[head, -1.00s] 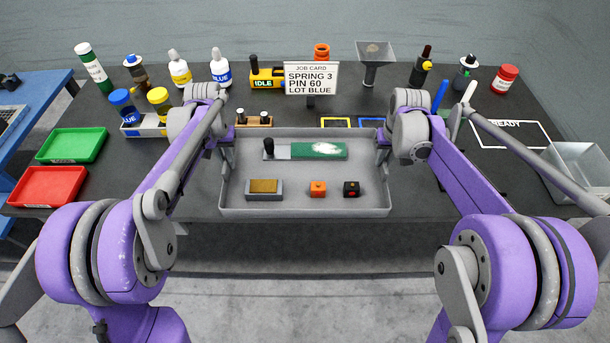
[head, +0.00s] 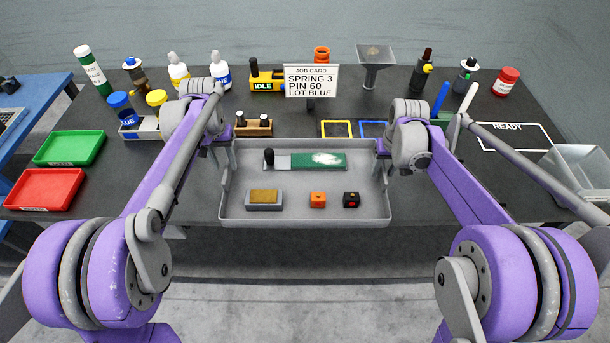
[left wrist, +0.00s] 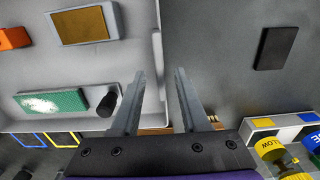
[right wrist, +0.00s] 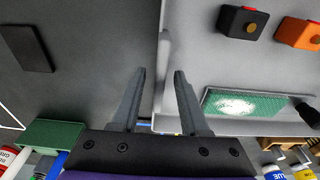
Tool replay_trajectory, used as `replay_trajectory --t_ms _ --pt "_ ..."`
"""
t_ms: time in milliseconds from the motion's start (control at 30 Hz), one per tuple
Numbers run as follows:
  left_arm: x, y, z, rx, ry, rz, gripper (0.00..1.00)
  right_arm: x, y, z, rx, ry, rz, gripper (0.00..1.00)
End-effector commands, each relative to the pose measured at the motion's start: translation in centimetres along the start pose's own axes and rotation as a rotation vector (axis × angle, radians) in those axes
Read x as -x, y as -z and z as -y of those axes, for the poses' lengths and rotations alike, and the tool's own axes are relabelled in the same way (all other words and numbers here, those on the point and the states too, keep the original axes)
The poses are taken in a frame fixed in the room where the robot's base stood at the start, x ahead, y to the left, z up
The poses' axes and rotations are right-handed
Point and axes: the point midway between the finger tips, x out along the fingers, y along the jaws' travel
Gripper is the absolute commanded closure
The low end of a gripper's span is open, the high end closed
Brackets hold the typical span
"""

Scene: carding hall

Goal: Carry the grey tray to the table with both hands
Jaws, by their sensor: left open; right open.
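The grey tray (head: 305,213) is at the middle of the dark table's (head: 480,195) front edge. It holds a green board with a white patch (head: 318,160), a grey block with a tan top (head: 264,199), an orange cube (head: 318,199) and a black cube (head: 351,199). My left gripper (left wrist: 158,75) is open at the tray's left side, the side wall (left wrist: 157,60) showing between its fingers. My right gripper (right wrist: 160,75) is open at the right side, the wall (right wrist: 163,60) likewise between its fingers. Neither finger pair visibly clamps the wall; depth is unclear.
Behind the tray stand a job card sign (head: 311,80) and a small wooden holder (head: 253,126). Green (head: 70,148) and red (head: 46,189) trays lie at left, several bottles behind. A clear bin (head: 578,170) is at right.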

Motion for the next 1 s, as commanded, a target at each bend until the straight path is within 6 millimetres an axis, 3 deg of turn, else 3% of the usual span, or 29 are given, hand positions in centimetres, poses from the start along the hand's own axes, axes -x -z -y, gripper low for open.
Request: replay_trajectory --t_ms 100,300,567,1000 --pt "2.8 0.0 0.0 0.000 0.000 0.000 0.55 0.0 0.0 0.0 0.000 0.000 0.000 0.55" --pt "6.4 0.1 0.0 0.000 0.000 0.001 0.55 0.0 0.0 0.0 0.000 0.000 0.000 0.55" --pt "8.1 0.1 0.0 0.000 0.000 0.001 0.55 0.6 0.0 0.0 0.000 0.000 0.000 0.55" --pt "8.1 0.1 0.0 0.000 0.000 0.001 0.55 9.1 0.0 0.0 0.000 0.000 0.000 0.55"
